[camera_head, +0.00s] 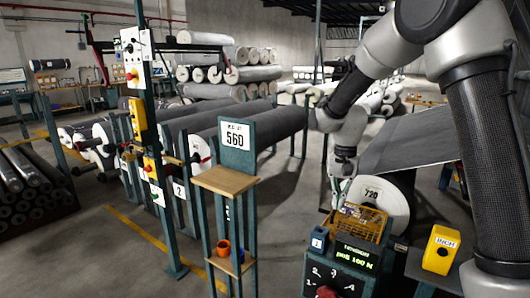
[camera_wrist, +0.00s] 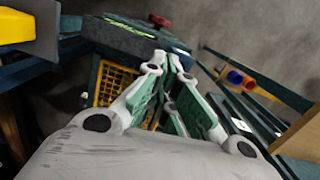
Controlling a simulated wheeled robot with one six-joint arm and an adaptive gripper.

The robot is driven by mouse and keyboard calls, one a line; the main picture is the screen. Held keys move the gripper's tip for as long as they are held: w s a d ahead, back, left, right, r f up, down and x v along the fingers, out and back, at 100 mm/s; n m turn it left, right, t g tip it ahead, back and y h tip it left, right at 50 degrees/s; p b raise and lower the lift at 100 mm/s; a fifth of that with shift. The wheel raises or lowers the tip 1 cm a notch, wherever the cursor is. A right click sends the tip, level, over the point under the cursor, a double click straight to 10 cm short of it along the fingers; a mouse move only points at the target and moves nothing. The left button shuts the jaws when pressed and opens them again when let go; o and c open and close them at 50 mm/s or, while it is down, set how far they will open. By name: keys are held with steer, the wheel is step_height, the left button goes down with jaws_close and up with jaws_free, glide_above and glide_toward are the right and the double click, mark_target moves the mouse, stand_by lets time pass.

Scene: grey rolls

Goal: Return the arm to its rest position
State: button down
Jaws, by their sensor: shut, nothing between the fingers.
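My arm comes down from the upper right in the head view and bends at the elbow, with its forearm hanging downward. My gripper (camera_head: 338,203) points down beside the yellow basket (camera_head: 372,222), close above its left rim. I cannot tell whether it touches the basket. In the wrist view my gripper (camera_wrist: 171,62) has its green-padded fingers closed together with nothing between them. The yellow basket's grid (camera_wrist: 113,84) shows behind the fingers. Small items lie in the basket, too small to name.
A console with a green display (camera_head: 356,257) stands below the basket. A yellow INCH box (camera_head: 440,248) is at right. A large roll marked 720 (camera_head: 375,203) stands behind the gripper. A wooden-shelved stand marked 560 (camera_head: 237,137) and a post with switches (camera_head: 139,110) stand left. Open floor lies between.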

steer(key=s+d+r+n+t, duration=0.2)
steer(key=s+d+r, duration=0.2)
steer(key=s, duration=0.5)
steer(key=s+d+r+n+t, duration=0.1)
steer(key=s+d+r+n, duration=0.1)
steer(key=s+d+r, duration=0.3)
steer(key=s+d+r+n+t, duration=0.1)
steer(key=s+d+r, duration=0.3)
steer(key=s, duration=0.9)
step_height(320, 180, up, 3)
steer(key=shift+d+f+n+t, duration=0.15)
steer(key=shift+d+n+t, duration=0.25)
steer(key=shift+t, duration=0.4)
steer(key=shift+s, duration=0.15)
